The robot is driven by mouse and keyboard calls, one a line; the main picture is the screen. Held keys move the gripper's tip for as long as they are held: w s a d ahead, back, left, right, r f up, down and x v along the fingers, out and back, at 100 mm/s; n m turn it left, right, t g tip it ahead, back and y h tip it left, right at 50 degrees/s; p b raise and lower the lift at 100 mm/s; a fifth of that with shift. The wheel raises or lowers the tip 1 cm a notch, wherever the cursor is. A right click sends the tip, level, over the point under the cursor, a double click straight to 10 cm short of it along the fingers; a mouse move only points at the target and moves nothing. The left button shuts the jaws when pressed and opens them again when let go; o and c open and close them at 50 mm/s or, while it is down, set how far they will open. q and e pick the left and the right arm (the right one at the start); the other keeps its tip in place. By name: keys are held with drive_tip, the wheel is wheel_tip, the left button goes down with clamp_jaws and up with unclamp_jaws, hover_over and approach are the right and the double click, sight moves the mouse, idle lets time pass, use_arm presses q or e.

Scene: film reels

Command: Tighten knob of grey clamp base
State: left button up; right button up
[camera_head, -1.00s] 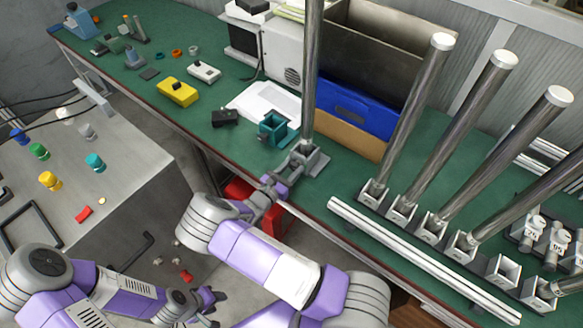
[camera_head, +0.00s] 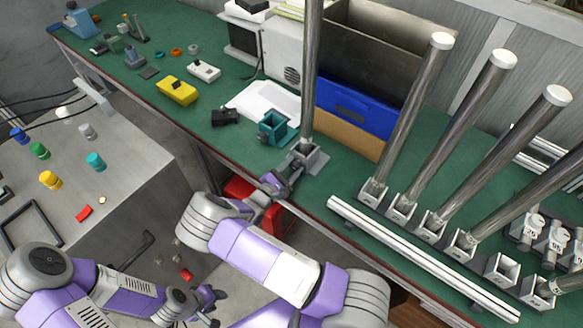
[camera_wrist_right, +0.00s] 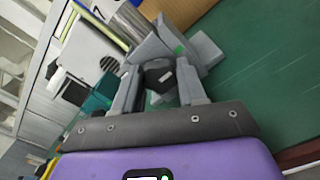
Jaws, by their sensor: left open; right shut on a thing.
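The grey clamp base (camera_head: 316,160) stands near the front edge of the green table, with an upright metal pole (camera_head: 310,90) in it. In the right wrist view the clamp base (camera_wrist_right: 207,50) is just beyond my fingers. Its dark knob (camera_wrist_right: 158,76) lies between the two fingers of my right gripper (camera_head: 284,181), which is shut on it at the front of the base. In the head view the fingers hide the knob. My left gripper (camera_head: 215,297) is open and empty, low beside the grey cabinet, away from the clamp base.
A teal clamp base (camera_head: 274,128) stands just behind and left of the grey one. To the right are white rails (camera_head: 400,252) and several leaning poles in bases. A blue bin (camera_head: 350,108) stands behind. A grey cabinet (camera_head: 110,170) with coloured knobs is at left.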

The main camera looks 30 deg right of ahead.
drive_tip(key=shift+f, duration=0.15)
drive_tip(key=o, duration=1.1)
drive_tip(key=shift+c, duration=0.2)
drive_tip(key=p+v, duration=0.1)
drive_tip(key=v, duration=0.6)
drive_tip(key=shift+a, duration=0.3)
drive_tip(key=shift+s, duration=0.1)
